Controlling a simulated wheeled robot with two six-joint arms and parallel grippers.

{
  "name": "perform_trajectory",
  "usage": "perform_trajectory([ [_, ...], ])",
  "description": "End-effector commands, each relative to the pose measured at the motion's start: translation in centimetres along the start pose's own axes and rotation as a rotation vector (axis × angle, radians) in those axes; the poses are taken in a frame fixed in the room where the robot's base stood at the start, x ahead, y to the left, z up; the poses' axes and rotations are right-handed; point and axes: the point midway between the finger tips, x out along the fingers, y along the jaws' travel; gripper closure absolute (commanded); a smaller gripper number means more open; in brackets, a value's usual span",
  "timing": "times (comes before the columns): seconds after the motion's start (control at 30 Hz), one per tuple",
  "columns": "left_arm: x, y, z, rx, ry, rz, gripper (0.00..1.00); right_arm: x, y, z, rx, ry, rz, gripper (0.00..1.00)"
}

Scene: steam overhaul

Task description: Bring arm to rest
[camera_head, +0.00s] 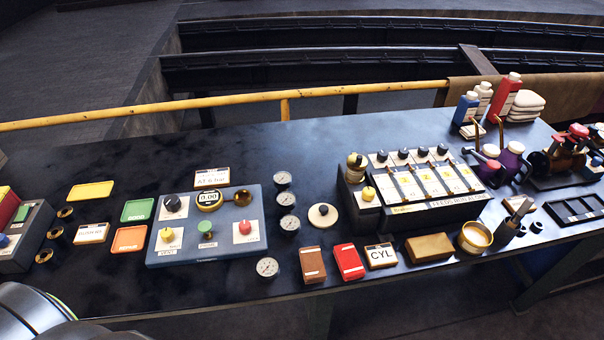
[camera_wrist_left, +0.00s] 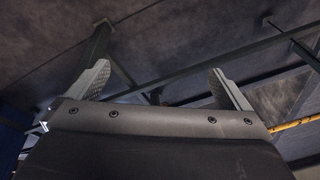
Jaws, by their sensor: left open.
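My left gripper (camera_wrist_left: 158,85) shows in the left wrist view with its two fingers wide apart. It is open and nothing is between the fingers. Behind it are a dark ceiling or wall surface and beams, with no bench object near the fingers. In the head view only a grey part of my left arm (camera_head: 35,315) shows at the bottom left corner, and the gripper itself is out of that picture. My right gripper and arm are in neither view.
A dark workbench (camera_head: 110,290) spans the head view. It bears a blue-grey control panel (camera_head: 190,252), several dials, a lubricator-like box (camera_head: 440,208), bottles (camera_head: 505,95) and small blocks. A yellow rail (camera_head: 230,98) runs behind. The bench's front left is mostly clear.

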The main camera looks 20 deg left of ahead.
Motion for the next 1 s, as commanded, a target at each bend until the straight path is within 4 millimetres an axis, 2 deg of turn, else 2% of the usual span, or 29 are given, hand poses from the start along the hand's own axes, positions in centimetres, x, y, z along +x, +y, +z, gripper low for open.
perform_trajectory([
  [0.03, 2.7, 0.3, 1.6, 0.000, -0.016, 0.003, 0.00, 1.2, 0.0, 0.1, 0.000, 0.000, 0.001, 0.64],
  [0.1, 5.2, 0.7, 3.5, 0.001, -0.028, 0.006, 0.00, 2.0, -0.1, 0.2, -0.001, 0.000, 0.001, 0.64],
  [0.3, 11.5, 1.6, 9.5, 0.004, -0.062, 0.015, 0.00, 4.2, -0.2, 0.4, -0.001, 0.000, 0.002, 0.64],
  [0.4, 13.8, 2.1, 12.5, 0.005, -0.078, 0.019, 0.00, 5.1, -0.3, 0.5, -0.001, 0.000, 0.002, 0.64],
  [0.5, 15.2, 2.4, 15.0, 0.007, -0.089, 0.023, 0.00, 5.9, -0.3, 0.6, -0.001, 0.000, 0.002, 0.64],
  [0.63, 16.2, 2.6, 17.1, 0.008, -0.099, 0.025, 0.00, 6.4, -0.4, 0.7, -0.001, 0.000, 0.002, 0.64],
  [0.77, 16.4, 2.7, 17.9, 0.008, -0.101, 0.026, 0.00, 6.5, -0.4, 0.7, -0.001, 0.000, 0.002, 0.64],
  [1.0, 16.4, 2.7, 18.0, 0.008, -0.101, 0.026, 0.00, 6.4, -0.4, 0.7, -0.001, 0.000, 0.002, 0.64],
])
